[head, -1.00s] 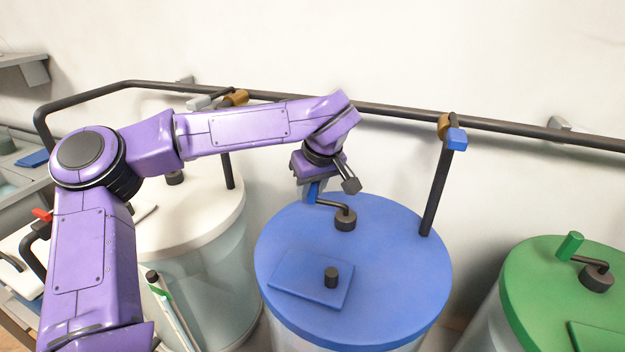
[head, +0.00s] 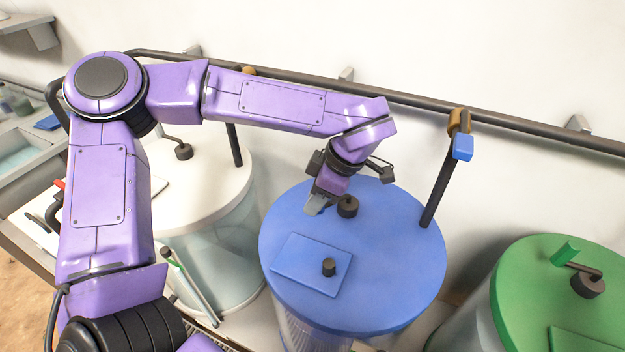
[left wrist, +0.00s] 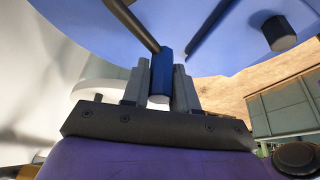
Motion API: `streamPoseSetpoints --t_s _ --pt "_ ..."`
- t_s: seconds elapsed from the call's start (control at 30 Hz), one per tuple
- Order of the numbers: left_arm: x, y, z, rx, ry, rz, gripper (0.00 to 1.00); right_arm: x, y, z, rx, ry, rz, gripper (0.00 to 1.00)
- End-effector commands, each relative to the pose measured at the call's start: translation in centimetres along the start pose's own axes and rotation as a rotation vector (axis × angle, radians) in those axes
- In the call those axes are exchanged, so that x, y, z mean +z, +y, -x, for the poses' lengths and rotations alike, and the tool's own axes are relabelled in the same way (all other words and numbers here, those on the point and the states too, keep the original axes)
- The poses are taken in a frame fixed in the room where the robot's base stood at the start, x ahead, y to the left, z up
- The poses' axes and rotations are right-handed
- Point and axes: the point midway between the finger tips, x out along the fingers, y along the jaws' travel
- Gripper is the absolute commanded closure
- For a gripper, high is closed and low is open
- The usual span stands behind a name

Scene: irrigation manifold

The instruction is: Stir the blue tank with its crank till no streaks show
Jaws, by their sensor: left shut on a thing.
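The blue tank (head: 400,270) stands at the centre of the head view with a blue lid. Its crank has a dark hub (head: 348,206) on the lid, behind a square hatch (head: 300,262) with a black knob. My left gripper (head: 316,207) is at the crank, left of the hub. In the left wrist view its two grey fingers are shut on the blue crank handle (left wrist: 162,68), and the dark crank arm (left wrist: 132,24) runs up from it. In the head view the gripper mostly hides the handle. Streaks in the tank cannot be made out. My right gripper is not in view.
A white-lidded tank (head: 215,195) stands to the left and a green-lidded tank (head: 530,285) to the right. A dark pipe (head: 540,133) runs along the wall behind. A dark downpipe with a blue-handled valve (head: 462,147) meets the blue lid at the right rear.

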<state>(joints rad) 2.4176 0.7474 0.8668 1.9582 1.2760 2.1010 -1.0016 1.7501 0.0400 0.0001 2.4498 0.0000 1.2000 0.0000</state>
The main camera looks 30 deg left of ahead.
Motion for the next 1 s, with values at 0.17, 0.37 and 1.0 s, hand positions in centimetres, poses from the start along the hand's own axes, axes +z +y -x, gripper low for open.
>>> streamPoseSetpoints --t_s 0.17,0.37,1.0 --pt "0.8 -1.0 0.3 -0.067 0.002 0.150 1.00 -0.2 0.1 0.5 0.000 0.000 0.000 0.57" --pt "2.1 -1.9 0.7 -0.141 0.003 0.327 1.00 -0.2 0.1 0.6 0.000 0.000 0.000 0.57" --pt "6.4 -2.8 2.1 -0.365 0.004 0.868 1.00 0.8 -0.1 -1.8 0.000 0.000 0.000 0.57"
